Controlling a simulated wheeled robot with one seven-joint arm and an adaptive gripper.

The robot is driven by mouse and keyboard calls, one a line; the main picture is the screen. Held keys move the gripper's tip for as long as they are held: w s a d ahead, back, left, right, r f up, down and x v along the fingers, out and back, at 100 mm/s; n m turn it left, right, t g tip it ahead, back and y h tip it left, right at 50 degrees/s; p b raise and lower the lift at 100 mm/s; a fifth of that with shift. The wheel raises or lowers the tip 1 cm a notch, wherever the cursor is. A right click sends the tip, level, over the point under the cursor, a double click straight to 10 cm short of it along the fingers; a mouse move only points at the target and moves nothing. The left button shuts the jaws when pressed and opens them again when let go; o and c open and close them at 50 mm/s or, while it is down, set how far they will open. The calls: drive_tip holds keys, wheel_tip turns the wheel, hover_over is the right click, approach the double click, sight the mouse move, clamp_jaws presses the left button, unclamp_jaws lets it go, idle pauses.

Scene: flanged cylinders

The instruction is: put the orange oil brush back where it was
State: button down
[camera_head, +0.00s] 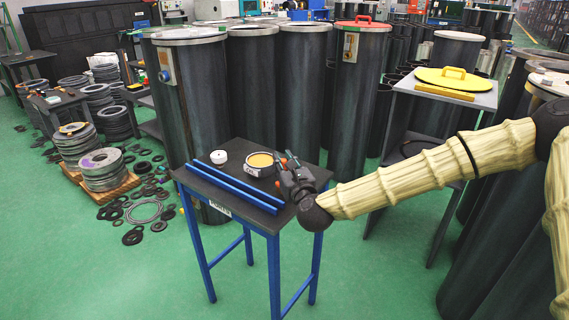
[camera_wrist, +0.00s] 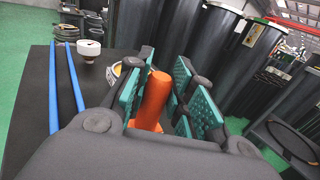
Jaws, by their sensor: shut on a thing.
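The orange oil brush (camera_wrist: 155,98) is between the green pads of my gripper (camera_wrist: 160,100) in the wrist view, its cylindrical orange part standing up and tilted slightly. My gripper is shut on it. In the head view my gripper (camera_head: 289,172) is at the right edge of the small blue-legged table (camera_head: 230,177), just right of a round tin with yellow-orange contents (camera_head: 261,160). Only a little orange shows at the gripper there. The brush's lower end is hidden by the gripper, and I cannot tell whether it touches the table.
Two blue bars (camera_head: 236,188) lie along the table's front left. A white round piece (camera_head: 219,157) stands behind them. Tall dark cylinders (camera_head: 201,100) stand close behind the table. A grey stand (camera_head: 440,92) with a yellow lid (camera_head: 453,77) is at right. Green floor is free in front.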

drive_tip(key=shift+f, duration=0.3)
drive_tip(key=c, duration=1.2)
unclamp_jaws()
drive_tip(key=shift+o, duration=0.2)
wheel_tip(320, 180, up, 10)
drive_tip(key=shift+r, duration=0.1)
drive_tip(key=shift+d, duration=0.1)
